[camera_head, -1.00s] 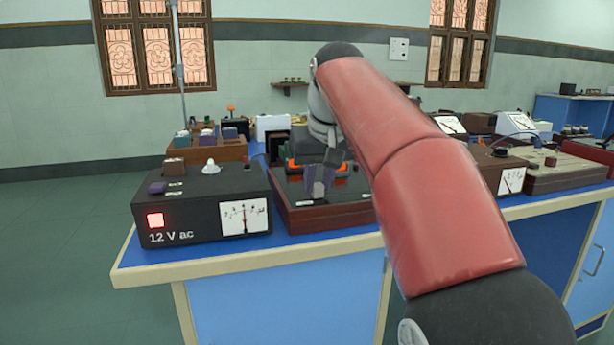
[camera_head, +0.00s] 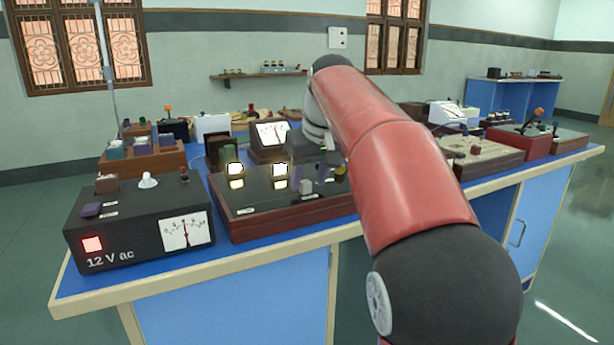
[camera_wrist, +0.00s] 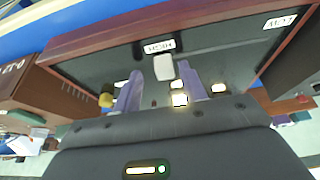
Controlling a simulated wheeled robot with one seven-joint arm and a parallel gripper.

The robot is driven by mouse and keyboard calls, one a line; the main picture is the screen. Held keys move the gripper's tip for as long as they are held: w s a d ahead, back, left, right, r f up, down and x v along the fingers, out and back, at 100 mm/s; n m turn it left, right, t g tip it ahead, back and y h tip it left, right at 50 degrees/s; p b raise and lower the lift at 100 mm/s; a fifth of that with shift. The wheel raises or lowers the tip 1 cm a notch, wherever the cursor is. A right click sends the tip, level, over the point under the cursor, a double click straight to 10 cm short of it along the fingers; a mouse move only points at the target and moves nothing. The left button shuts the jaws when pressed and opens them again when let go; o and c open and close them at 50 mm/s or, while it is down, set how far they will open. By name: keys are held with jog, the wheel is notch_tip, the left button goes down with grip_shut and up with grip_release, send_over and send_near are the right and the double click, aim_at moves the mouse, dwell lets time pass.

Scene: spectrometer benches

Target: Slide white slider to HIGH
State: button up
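The white slider (camera_head: 306,187) is a small pale block on the dark-topped, brown-edged board (camera_head: 275,228). In the wrist view the slider (camera_wrist: 163,66) stands right by the HIGH label (camera_wrist: 159,46), far from the LOW label (camera_wrist: 280,20). My gripper (camera_wrist: 160,73) has its two purple fingers spread apart. The slider shows in the gap between the fingertips, nearer the right one; I cannot tell whether they touch. In the head view my gripper (camera_head: 330,174) is over the board's right part, just behind and right of the slider, partly hidden by my arm.
Two lamps (camera_head: 236,170) (camera_head: 280,170) on the board glow bright yellow-white. A black 12 V ac supply (camera_head: 138,228) stands left of the board. A meter (camera_head: 271,139) stands behind it. More apparatus (camera_head: 478,149) lies to the right. The blue bench front is clear.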

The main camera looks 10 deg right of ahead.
aim_at(316, 200)
jog(key=p+v, duration=0.1)
jog(key=v, duration=0.6)
jog(key=shift+r+p, duration=0.35)
jog(key=shift+p, duration=0.05)
jog(key=shift+s, duration=0.2)
jog(key=s+d+f+m+t+h, duration=0.1)
jog(key=s+d+f+m, duration=0.1)
jog(key=s+f, duration=2.2)
jog(key=s+m, duration=0.1)
jog(key=s, duration=0.1)
jog(key=shift+s+d, duration=0.3)
jog(key=shift+s, duration=0.1)
